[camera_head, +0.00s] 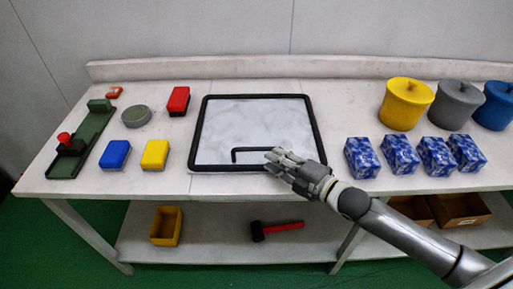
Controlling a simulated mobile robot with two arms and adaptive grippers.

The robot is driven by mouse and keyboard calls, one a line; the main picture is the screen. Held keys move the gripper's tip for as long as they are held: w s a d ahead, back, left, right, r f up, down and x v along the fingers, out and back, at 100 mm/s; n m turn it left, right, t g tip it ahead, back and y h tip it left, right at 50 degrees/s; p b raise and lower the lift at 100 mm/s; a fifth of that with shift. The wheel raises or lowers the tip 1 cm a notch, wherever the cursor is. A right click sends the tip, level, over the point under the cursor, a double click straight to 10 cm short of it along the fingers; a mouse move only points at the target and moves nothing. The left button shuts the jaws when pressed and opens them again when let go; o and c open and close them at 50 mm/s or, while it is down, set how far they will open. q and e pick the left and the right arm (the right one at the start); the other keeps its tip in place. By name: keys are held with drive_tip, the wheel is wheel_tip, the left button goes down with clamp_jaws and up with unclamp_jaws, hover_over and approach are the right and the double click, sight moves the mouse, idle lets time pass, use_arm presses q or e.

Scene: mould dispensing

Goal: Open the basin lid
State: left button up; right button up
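The basin lid (236,118) is a flat whitish marbled panel in a black rounded frame, set level at the middle of the table. It lies closed. Its black bar handle (250,149) is near the front edge. My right gripper (277,158) reaches in from the lower right, with its fingertips over the right end of the handle and hiding that end. I cannot tell whether the fingers touch or grip it. My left gripper is not in view.
Blue-and-white patterned blocks (361,158) stand right of the frame, with a yellow pot (405,104), grey pot (455,105) and blue pot (495,107) behind. Left are red (178,101), blue (115,154) and yellow (155,155) blocks and a green tool (92,140).

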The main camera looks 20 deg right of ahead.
sight(259, 150)
drive_tip(key=x, duration=0.7)
drive_tip(key=shift+f+p, duration=0.1)
drive_tip(key=shift+p, duration=0.25)
drive_tip(key=shift+w+a+f, duration=0.1)
drive_tip(key=shift+w+a, duration=0.15)
drive_tip(key=shift+w, duration=0.1)
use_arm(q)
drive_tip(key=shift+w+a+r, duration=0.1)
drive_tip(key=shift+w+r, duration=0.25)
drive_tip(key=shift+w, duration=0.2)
use_arm(e)
clamp_jaws()
